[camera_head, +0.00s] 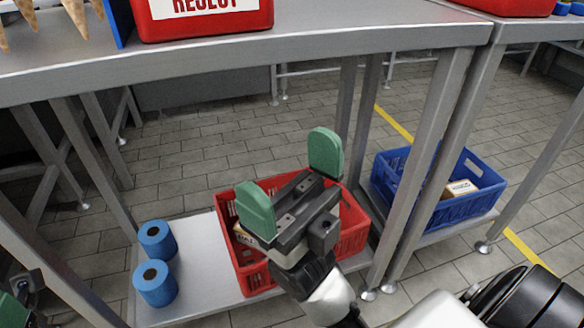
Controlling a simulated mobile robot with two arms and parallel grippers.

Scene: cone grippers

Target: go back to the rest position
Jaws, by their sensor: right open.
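My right gripper (291,182) is open and empty, its two green fingers spread wide apart. In this view it overlaps the red crate on the low shelf, below the front edge of the tabletop; its height above the crate is hard to judge. Part of my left gripper (12,308) shows at the lower left edge, a green finger and dark parts. The rest of it is cut off, so its opening cannot be seen.
The grey table (330,42) stands ahead, with a red reject bin (205,27) and cones (78,12) on top. A low shelf (205,300) holds the red crate (358,232) and two blue rolls (157,240). A blue crate (425,212) with a box inside stands right, behind table legs.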

